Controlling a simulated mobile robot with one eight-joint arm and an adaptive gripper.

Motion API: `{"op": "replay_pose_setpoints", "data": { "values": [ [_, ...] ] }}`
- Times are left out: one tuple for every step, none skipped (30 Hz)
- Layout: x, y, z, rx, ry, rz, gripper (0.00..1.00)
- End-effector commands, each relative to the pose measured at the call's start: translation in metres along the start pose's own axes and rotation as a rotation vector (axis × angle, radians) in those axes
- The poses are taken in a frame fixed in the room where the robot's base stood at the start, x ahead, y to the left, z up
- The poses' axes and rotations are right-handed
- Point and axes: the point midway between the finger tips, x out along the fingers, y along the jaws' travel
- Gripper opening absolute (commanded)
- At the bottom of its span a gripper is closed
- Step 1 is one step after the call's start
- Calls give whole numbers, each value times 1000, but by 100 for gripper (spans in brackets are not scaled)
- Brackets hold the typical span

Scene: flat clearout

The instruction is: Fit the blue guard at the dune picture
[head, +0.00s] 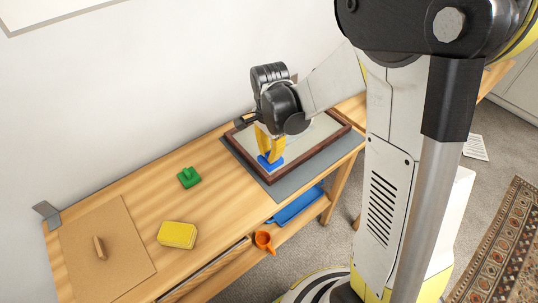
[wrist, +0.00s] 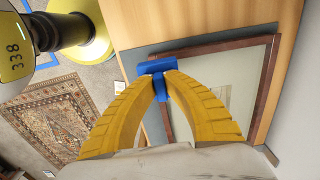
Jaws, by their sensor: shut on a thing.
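My gripper (head: 269,150) is shut on the blue guard (head: 270,163), a small blue piece held between the yellow fingertips. In the wrist view the blue guard (wrist: 157,67) shows at the tips of my gripper (wrist: 160,83), by one edge of the frame. A picture in a dark reddish-brown frame (head: 312,156) lies flat on a grey mat (head: 277,193) on the wooden bench. Its face looks pale, and I cannot make out a dune. The guard is over or at the near-left part of the frame; I cannot tell whether they touch.
A green block (head: 189,177) and a yellow sponge (head: 177,235) lie on the bench to the left. A brown board (head: 125,240) with a small wooden piece (head: 100,248) is at the far left. An orange cup (head: 263,240) and blue tray (head: 297,206) are below the bench top.

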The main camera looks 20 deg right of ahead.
Motion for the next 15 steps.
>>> {"op": "replay_pose_setpoints", "data": {
  "values": [
    [0, 0, 0, -1, 0, 0, 0],
    [0, 0, 0, -1, 0, 0, 0],
    [0, 0, 0, -1, 0, 1, 0],
    [0, 0, 0, -1, 0, 1, 0],
    [1, 0, 0, -1, 0, 2, 0],
    [2, 0, 0, -1, 0, 2, 0],
    [4, 0, 0, -1, 0, 2, 0],
    [6, 0, 0, -1, 0, 2, 0],
    [8, 0, 0, -2, 0, 1, 0],
    [11, 0, 0, -2, 0, 1, 0],
    [13, 0, 0, -2, 0, 1, 0],
    [17, 0, 0, -2, 0, 1, 0],
    [19, 0, 0, -2, 0, 1, 0],
    [22, 0, 0, -2, 0, 1, 0],
    [26, 0, 0, -2, 0, 1, 0]
  ]
}}
